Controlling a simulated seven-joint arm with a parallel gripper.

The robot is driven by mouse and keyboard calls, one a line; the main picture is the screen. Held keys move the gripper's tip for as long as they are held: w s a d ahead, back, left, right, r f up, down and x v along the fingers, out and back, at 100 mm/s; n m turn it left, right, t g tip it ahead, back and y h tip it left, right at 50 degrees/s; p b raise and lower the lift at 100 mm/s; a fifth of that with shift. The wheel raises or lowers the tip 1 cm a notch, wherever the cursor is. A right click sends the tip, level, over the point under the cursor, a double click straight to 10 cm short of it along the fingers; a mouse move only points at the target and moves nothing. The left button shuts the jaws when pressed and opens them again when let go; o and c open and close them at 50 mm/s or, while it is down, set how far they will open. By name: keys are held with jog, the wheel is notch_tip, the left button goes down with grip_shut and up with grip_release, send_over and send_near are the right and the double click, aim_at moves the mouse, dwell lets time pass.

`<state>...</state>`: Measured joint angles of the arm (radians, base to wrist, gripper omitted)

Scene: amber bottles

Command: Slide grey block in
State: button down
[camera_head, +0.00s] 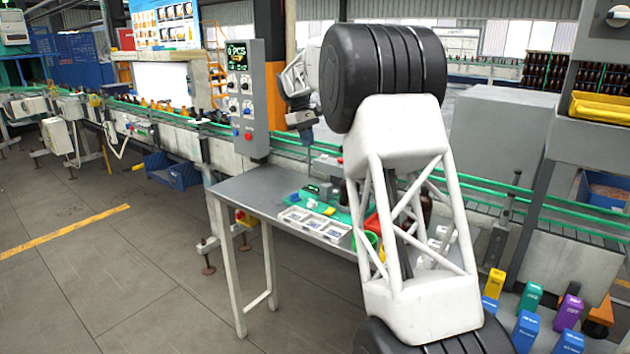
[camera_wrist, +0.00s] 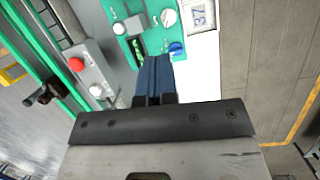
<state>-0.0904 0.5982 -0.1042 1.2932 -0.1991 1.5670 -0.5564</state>
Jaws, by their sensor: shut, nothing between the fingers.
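My gripper (camera_head: 307,137) points down above the back of the grey table in the head view. In the wrist view its two dark blue fingers (camera_wrist: 153,66) are together with nothing between them. Their tips overlap the lower edge of a teal panel (camera_wrist: 119,12) in the picture; I cannot tell if they touch it. The panel carries a light grey block-like piece (camera_wrist: 135,25), a white dial (camera_wrist: 168,18), a blue knob (camera_wrist: 176,48) and a dark display. I cannot tell for sure that this piece is the grey block. In the head view the panel is small and partly hidden by my arm.
A grey box with a red button (camera_wrist: 76,64) lies left of the fingers in the wrist view. A white tray of cards (camera_head: 315,224) lies along the front of the table (camera_head: 245,190). A conveyor with green rails (camera_head: 480,190) runs behind. Coloured boxes (camera_head: 525,330) stand at lower right.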

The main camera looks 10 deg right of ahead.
aim_at(326, 187)
jog(key=w+a+f+n+g, duration=0.1)
jog(key=w+a+f, duration=0.1)
jog(key=w+f, duration=0.5)
jog(key=w, duration=0.3)
jog(key=shift+a+f+h, duration=0.15)
jog(key=shift+a+h, duration=0.05)
jog(key=shift+h, duration=0.1)
jog(key=x, duration=1)
jog(key=shift+s+d, duration=0.7)
jog(key=shift+s, duration=0.05)
jog(key=shift+s+d, duration=0.65)
jog(key=shift+s, duration=0.05)
jog(key=shift+s+d, duration=0.85)
jog(key=shift+d, duration=0.05)
jog(key=shift+s+d+f, duration=0.1)
jog(key=shift+s+d, duration=0.55)
